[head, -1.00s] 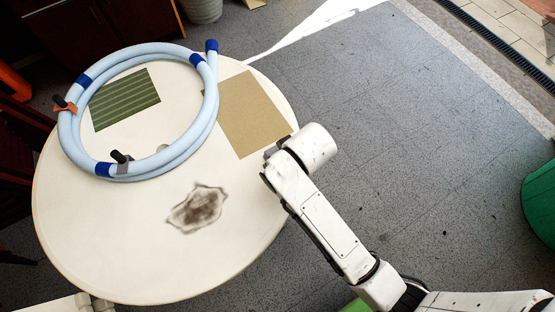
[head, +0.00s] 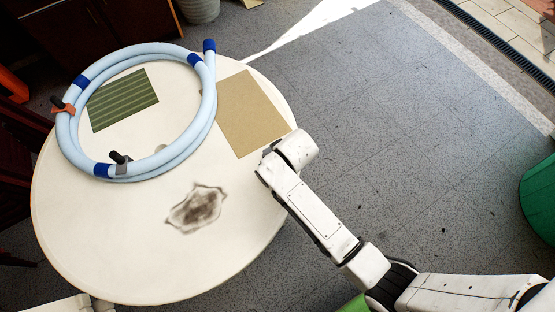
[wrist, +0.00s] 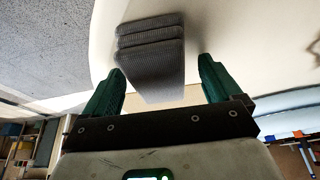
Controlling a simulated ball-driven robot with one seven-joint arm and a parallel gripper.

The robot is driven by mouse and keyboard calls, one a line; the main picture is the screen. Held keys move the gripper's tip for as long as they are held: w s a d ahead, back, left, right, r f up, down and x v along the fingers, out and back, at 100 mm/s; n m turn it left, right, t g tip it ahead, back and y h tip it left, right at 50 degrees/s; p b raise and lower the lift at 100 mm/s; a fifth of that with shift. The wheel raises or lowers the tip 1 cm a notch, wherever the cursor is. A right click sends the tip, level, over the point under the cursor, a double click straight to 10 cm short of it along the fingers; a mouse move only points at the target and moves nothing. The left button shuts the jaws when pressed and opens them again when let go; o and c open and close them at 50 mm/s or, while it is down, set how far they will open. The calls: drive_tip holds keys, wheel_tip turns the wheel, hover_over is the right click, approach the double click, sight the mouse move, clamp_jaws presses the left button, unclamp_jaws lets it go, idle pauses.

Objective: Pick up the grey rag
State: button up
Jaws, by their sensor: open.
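The grey rag (wrist: 150,48) shows in the wrist view as a folded, layered, ribbed cloth on the pale table top (wrist: 225,25), near the table edge. My gripper (wrist: 161,64) is open, with one green finger to each side of the rag's near part in the picture. The fingers are apart from each other, and I cannot tell whether either touches the rag. In the head view I cannot make out the rag or my fingertips; my arm reaches over the right edge of the round table (head: 110,255).
On the table lie a coiled pale blue hose (head: 205,105), a green striped mat (head: 122,98), a tan sheet (head: 250,115) and a dark smudged patch (head: 197,207). A green round object (head: 540,200) stands at the right. The floor (head: 400,140) between is open.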

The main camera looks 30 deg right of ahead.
idle(0.4)
drive_tip(key=c, duration=1.1)
